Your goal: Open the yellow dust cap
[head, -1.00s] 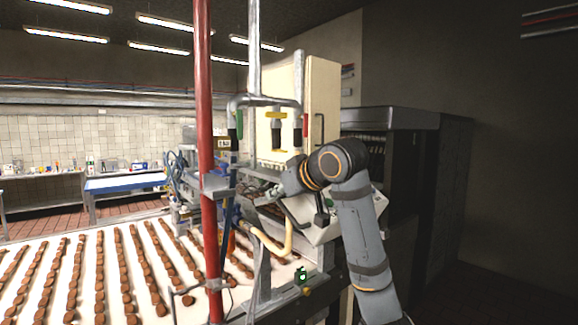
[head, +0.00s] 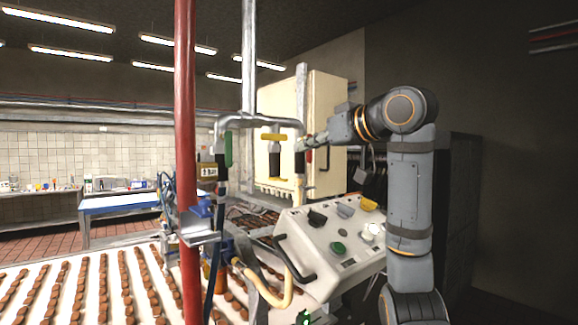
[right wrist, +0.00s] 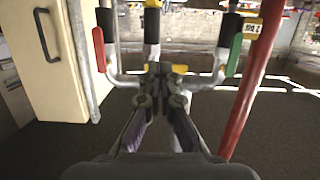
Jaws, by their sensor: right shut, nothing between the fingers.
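A pipe manifold hangs in the head view with three black-bodied outlets. The middle outlet carries a yellow handle (head: 273,137) on its front. In the right wrist view, which looks upside down, a yellow cap (right wrist: 152,4) sits on the end of the middle black fitting (right wrist: 152,22), at the picture's top edge. My right gripper (head: 304,143) is beside the manifold's right outlet with its red handle (head: 308,156), pointing left toward the middle one. In the right wrist view its fingers (right wrist: 160,74) are together and empty, in front of the manifold. My left gripper is out of view.
A tilted control panel (head: 325,250) with knobs stands below my right arm. A red pipe (head: 187,120) rises left of the manifold. A cream cabinet (head: 325,105) stands behind it. A conveyor with rows of brown biscuits (head: 125,280) lies at lower left.

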